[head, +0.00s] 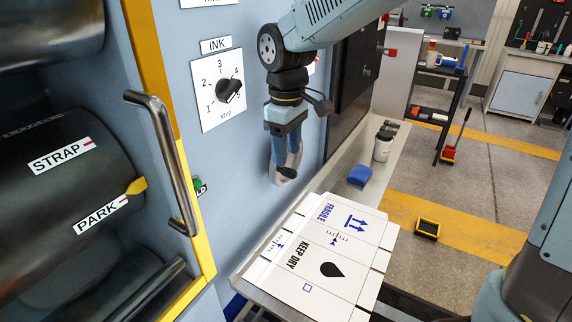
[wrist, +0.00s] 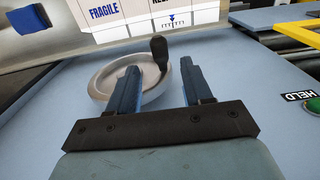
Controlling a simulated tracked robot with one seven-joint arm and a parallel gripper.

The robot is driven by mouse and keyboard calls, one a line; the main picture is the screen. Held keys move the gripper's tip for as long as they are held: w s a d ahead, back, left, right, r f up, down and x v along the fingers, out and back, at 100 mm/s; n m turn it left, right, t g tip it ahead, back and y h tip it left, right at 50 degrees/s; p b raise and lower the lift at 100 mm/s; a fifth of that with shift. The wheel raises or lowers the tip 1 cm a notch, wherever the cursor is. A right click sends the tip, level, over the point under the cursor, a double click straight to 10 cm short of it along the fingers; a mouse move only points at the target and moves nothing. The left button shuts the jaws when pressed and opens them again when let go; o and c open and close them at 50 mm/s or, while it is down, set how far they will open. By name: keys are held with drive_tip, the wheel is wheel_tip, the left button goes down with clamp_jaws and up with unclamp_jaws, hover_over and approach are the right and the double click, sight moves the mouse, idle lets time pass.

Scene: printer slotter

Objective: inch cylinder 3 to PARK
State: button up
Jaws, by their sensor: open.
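A round metal handwheel (wrist: 103,82) with a dark crank knob (wrist: 160,50) is on the blue panel. My gripper (head: 287,155) is at the panel and hides most of the wheel in the head view. In the wrist view my gripper (wrist: 160,68) is open, with the knob between and just beyond its fingertips.
An INK step dial (head: 230,90) is on the panel, left of my arm. A steel handle (head: 162,160) stands out by the cylinder opening. Printed cardboard (head: 320,262), a blue block (head: 359,175) and a white cup (head: 383,147) lie right. A green HELD button (wrist: 313,106) is on the panel.

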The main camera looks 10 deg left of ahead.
sight(287, 168)
drive_tip(key=shift+f, duration=2.35)
drive_tip(key=shift+c, duration=0.3)
clamp_jaws()
